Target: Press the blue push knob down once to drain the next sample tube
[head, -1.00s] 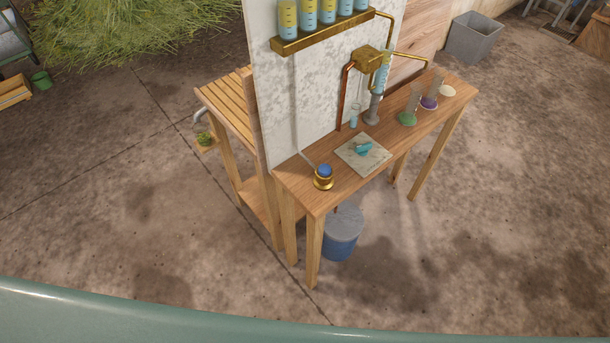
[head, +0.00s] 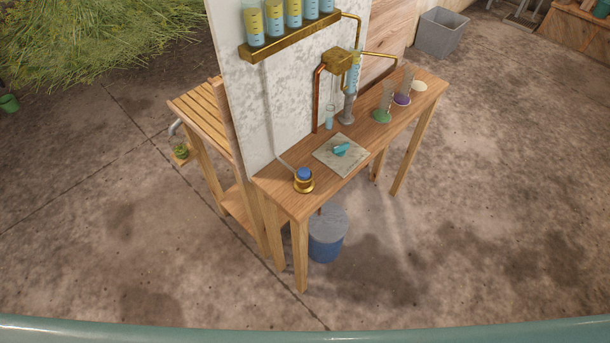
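The blue push knob (head: 304,174) sits in a round brass base (head: 304,186) at the near left end of the wooden table (head: 283,197). It stands up out of the base. Several sample tubes (head: 275,18) with yellow and blue contents stand in a brass rack (head: 290,38) high on the pale panel (head: 285,90). A thin pipe runs down the panel towards the knob. Neither of my grippers is in view.
A grey plate with a teal handle (head: 341,150) lies right of the knob. A small glass tube (head: 329,118), a brass block (head: 342,61) and several cylinders with coloured bases stand farther back. A blue bucket (head: 325,247) is under the table. Bare ground lies in front.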

